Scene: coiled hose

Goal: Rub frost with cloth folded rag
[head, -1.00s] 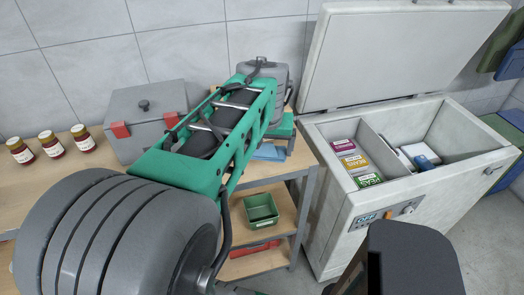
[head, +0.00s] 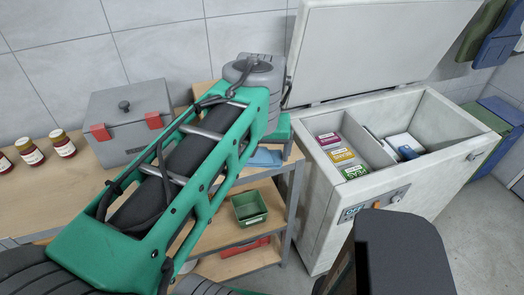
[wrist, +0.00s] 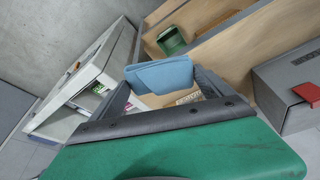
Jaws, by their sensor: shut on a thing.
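The folded blue rag (wrist: 160,75) is between the dark fingers of my gripper (wrist: 165,82) in the wrist view. My gripper is shut on it. In the head view the rag (head: 265,157) shows as a small blue patch behind my green arm, which hides most of the gripper. The rag is left of the open chest freezer (head: 345,178). The freezer's inner walls are pale and mottled; I cannot clearly pick out the frost. The freezer also shows at the left of the wrist view (wrist: 62,112).
Food cartons (head: 342,155) fill the freezer's left compartment, and a blue-and-white pack (head: 405,145) lies in the right one. The raised lid (head: 375,45) stands behind. A grey box (head: 130,115) and jars (head: 62,143) stand on the wooden bench. A green bin (head: 249,207) sits on the shelf below.

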